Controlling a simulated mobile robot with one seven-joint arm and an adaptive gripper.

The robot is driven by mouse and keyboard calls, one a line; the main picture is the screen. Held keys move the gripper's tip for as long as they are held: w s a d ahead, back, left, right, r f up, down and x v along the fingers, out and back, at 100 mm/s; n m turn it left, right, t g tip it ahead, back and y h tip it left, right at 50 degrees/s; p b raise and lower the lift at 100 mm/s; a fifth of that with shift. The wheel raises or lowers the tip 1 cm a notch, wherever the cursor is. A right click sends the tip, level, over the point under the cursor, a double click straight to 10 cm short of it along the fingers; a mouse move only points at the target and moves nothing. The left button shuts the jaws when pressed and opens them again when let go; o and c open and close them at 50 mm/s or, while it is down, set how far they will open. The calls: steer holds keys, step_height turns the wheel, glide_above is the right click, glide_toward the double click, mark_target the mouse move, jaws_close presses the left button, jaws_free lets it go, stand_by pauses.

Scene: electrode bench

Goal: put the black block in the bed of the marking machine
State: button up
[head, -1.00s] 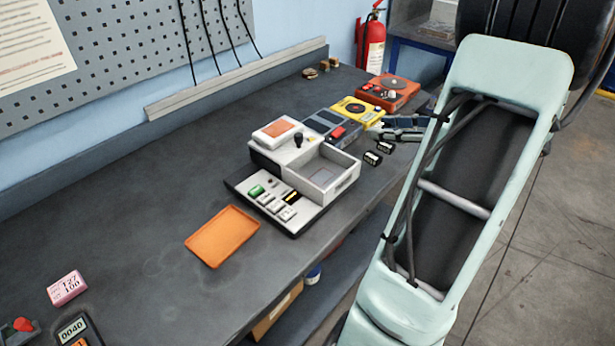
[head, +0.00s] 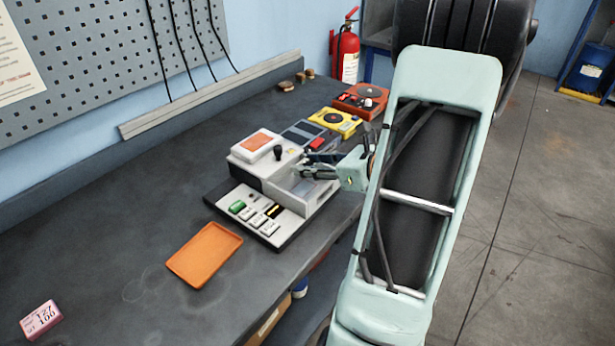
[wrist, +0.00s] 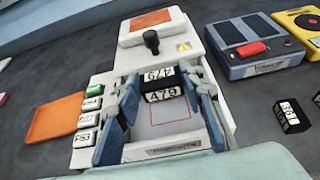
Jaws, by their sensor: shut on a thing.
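The marking machine (head: 250,178) is white and grey, with an orange-topped head, a black knob and several keys. Its open bed (wrist: 166,134) has a red square outline on the floor. My gripper (wrist: 160,88) is shut on a black block (wrist: 159,95) with white number labels. The block is over the far part of the bed, beyond the red outline; I cannot tell whether it touches the floor. In the head view my gripper (head: 308,170) is at the bed, and the held block is not clear there.
Another black block (wrist: 292,113) lies on the bench right of the machine. A blue-grey device (wrist: 254,46) and yellow device (head: 335,121) stand behind. An orange tray (head: 204,254) lies left-front, with clear bench around it. A pink box (head: 41,319) is further left.

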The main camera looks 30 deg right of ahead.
mark_target(307, 191)
steer(key=shift+w+a+f, duration=0.1)
steer(key=shift+a+f, duration=0.05)
steer(key=shift+f, duration=0.8)
steer(key=shift+w+a+f, duration=0.1)
steer(key=shift+f, duration=0.8)
steer(key=shift+f+b, duration=0.6)
steer(key=shift+b, duration=0.15)
steer(key=o, duration=1.4)
steer(key=shift+f, duration=0.1)
steer(key=shift+s+a+f, duration=0.1)
